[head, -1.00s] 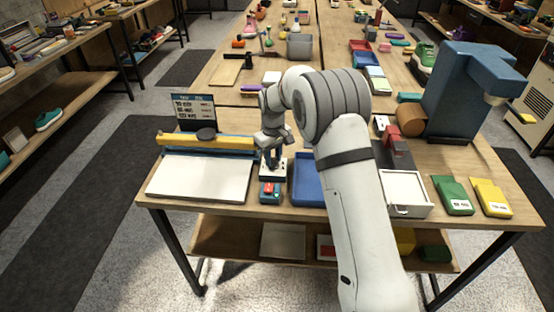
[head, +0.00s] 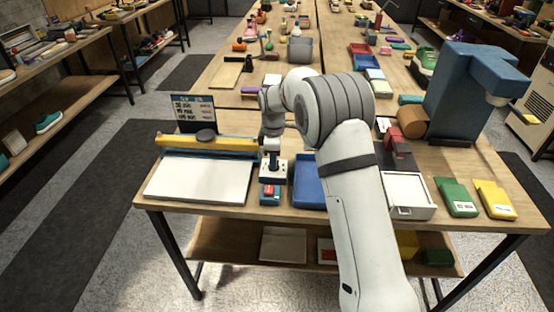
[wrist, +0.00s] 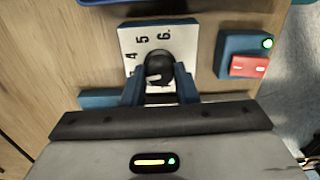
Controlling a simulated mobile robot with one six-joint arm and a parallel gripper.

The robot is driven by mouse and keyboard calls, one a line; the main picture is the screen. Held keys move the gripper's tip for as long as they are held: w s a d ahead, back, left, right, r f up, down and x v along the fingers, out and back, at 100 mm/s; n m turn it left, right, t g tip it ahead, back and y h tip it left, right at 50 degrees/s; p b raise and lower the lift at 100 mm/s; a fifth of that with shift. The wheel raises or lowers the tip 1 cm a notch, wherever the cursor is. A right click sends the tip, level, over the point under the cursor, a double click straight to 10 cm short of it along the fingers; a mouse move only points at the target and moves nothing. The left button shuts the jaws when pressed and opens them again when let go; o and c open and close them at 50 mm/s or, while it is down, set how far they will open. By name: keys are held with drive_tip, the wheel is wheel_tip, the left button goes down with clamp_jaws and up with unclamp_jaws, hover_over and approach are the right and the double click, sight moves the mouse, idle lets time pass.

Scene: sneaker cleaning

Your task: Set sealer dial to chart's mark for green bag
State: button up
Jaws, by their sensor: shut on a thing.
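The sealer's dial is a black knob (wrist: 158,66) on a white plate (wrist: 185,42) marked 4, 5 and 6 in the wrist view. My gripper (wrist: 158,82) is shut on the knob with its blue fingers on either side. The knob's pointer and the other marks are hidden. In the head view my gripper (head: 272,158) stands over the dial plate (head: 281,172). The sealer (head: 205,175), with a yellow bar and white bed, is to its left. The dark chart (head: 193,112) stands behind it; its small rows are unreadable. A green bag (head: 455,196) lies at the right.
A teal switch box with a red rocker (wrist: 248,66) and a lit green lamp is beside the dial. A blue tray (head: 309,188) is right of the dial. A white box (head: 408,195), yellow bag (head: 494,199) and blue press (head: 470,95) stand farther right.

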drive_tip(key=shift+f+n, duration=0.1)
drive_tip(key=shift+n, duration=0.5)
drive_tip(key=o, duration=1)
drive_tip(key=shift+r+b, duration=0.35)
drive_tip(key=shift+r, duration=3.65)
